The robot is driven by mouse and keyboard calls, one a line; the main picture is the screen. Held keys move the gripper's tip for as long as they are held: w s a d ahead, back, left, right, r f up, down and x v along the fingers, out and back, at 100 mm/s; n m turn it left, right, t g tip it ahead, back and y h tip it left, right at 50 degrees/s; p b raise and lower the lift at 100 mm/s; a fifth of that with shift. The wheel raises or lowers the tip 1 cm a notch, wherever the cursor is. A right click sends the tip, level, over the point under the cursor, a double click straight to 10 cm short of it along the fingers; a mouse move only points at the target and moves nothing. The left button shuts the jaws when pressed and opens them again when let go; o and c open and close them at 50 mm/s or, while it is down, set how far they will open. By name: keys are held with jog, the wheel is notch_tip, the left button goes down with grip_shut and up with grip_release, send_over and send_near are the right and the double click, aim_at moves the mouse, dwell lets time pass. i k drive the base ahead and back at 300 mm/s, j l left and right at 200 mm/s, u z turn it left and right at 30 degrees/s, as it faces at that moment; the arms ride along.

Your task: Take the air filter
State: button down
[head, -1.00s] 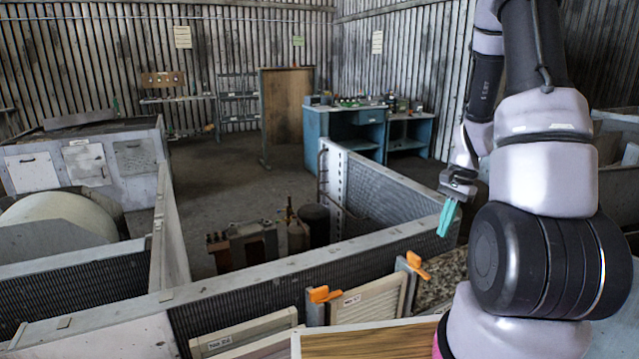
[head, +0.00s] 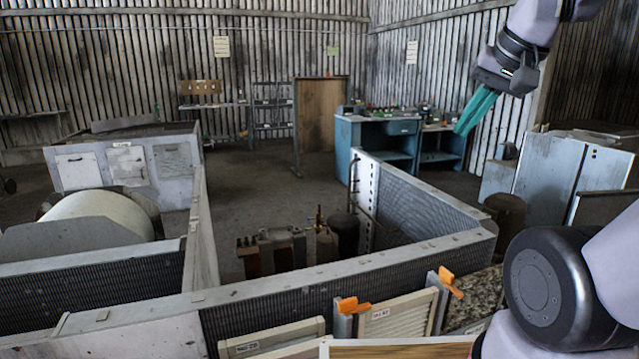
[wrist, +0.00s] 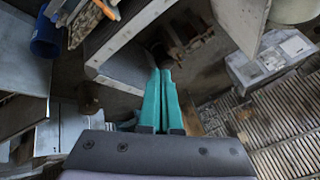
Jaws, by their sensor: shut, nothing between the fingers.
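My gripper (head: 463,130) has teal fingers, pressed together and empty. It is raised at the upper right of the head view, well above and away from the framed panels. Its fingers also show in the wrist view (wrist: 161,75). A pale slatted panel in a light frame (head: 398,314) stands at the bottom of the head view, between two orange clips. A second labelled frame (head: 270,338) stands to its left, partly cut off. The labels are too small to read surely, so I cannot tell which piece is the air filter.
Orange clips (head: 352,305) (head: 450,282) sit on grey posts beside the slatted panel. A long grey housing wall (head: 300,290) runs behind. A blue bench (head: 380,135) stands at the back. Open floor (head: 260,180) lies in the middle.

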aim_at(483, 290)
jog(key=z, duration=0.8)
jog(key=i+j, duration=0.1)
jog(key=i+z, duration=0.05)
jog(key=i, duration=0.05)
